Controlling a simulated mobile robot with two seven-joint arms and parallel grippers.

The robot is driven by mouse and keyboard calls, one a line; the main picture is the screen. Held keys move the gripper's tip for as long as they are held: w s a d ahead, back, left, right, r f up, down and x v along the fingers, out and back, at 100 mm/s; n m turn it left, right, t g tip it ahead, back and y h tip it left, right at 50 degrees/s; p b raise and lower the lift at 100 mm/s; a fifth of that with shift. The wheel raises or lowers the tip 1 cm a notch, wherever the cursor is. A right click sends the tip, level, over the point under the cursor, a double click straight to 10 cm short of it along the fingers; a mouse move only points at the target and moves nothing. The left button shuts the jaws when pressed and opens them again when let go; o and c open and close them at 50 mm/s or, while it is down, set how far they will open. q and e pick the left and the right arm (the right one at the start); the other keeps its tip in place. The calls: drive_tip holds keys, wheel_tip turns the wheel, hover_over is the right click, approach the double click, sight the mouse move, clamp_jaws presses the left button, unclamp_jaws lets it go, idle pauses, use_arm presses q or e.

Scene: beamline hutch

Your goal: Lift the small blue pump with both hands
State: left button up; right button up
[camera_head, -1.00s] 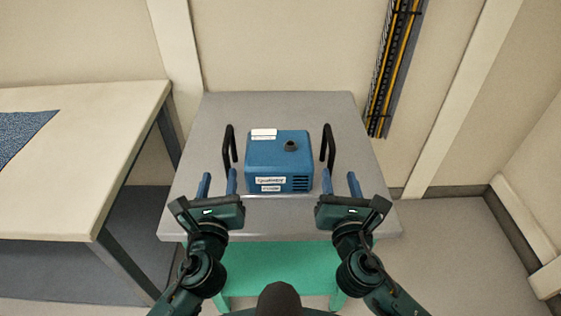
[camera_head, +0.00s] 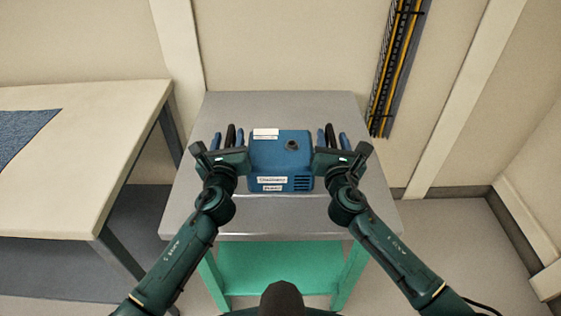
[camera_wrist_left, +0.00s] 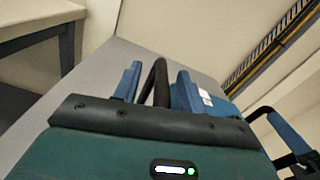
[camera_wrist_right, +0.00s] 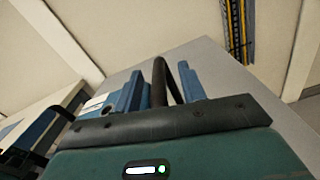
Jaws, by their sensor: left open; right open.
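The small blue pump (camera_head: 281,162) sits on a grey metal table, with white labels on its top and front and a dark round port on top. A black handle stands on each side. My left gripper (camera_head: 228,140) is open, its blue fingers on either side of the left handle (camera_wrist_left: 155,82). My right gripper (camera_head: 332,138) is open, its fingers on either side of the right handle (camera_wrist_right: 163,82). The wrist views show the handles between the fingers. The lower parts of both handles are hidden by the grippers.
The grey table (camera_head: 280,218) has bare room around the pump and a green lower shelf (camera_head: 280,265). A cream bench (camera_head: 75,190) with a blue mat (camera_head: 22,130) stands at the left. A cable tray (camera_head: 398,65) runs down the wall behind.

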use_arm(q)
drive_tip(key=shift+w, duration=0.1)
drive_tip(key=shift+c, duration=0.2)
use_arm(e)
drive_tip(key=shift+w, duration=0.1)
drive_tip(key=shift+c, duration=0.3)
use_arm(q)
clamp_jaws()
use_arm(e)
clamp_jaws()
idle(0.5)
use_arm(q)
drive_tip(key=shift+r, duration=0.25)
use_arm(e)
drive_tip(key=shift+r, duration=0.25)
